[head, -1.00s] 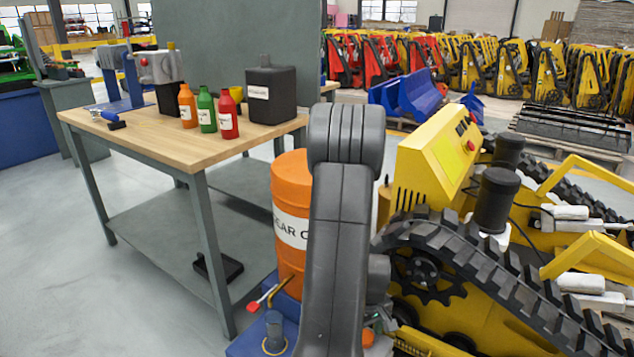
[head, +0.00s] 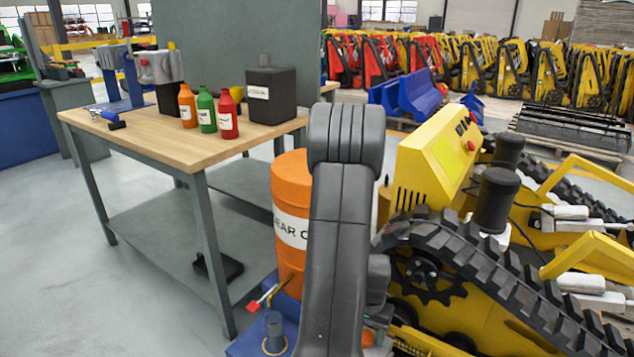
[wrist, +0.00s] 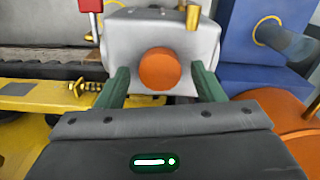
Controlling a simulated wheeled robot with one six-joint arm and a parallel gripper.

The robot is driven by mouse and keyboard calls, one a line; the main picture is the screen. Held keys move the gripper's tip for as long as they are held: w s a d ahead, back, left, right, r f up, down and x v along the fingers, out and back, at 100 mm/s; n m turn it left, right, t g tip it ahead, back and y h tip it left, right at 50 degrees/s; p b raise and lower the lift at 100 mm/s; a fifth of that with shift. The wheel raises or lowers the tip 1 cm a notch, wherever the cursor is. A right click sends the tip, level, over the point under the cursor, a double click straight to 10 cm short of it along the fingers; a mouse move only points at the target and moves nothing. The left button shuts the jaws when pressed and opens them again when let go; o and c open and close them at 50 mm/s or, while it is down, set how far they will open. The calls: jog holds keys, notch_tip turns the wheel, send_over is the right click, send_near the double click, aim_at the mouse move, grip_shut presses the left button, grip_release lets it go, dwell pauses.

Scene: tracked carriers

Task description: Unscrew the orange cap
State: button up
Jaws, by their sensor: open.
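The round orange cap (wrist: 159,69) sits on the front of a light grey housing (wrist: 195,45) in the wrist view. My gripper (wrist: 160,72) is open, with one green finger to the left of the cap and one to the right. A gap shows between each finger and the cap. I cannot tell whether the fingertips reach as deep as the cap. In the head view my arm hides the gripper and most of the housing. A small orange patch (head: 368,338) shows beside the arm there, probably the cap.
An orange drum (head: 290,185) stands on a blue base (head: 240,345) left of my arm. A yellow tracked machine (head: 430,160) stands close on the right. A workbench (head: 150,140) with bottles is behind left. In the wrist view, a brass fitting (wrist: 193,17) and red part (wrist: 90,6) rise near the housing.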

jog(key=shift+m, duration=0.9)
jog(key=c, duration=0.8)
jog(key=shift+o, duration=0.2)
jog(key=n, duration=0.7)
jog(key=shift+n, duration=1.4)
jog(key=n, duration=0.9)
jog(key=shift+n, duration=0.4)
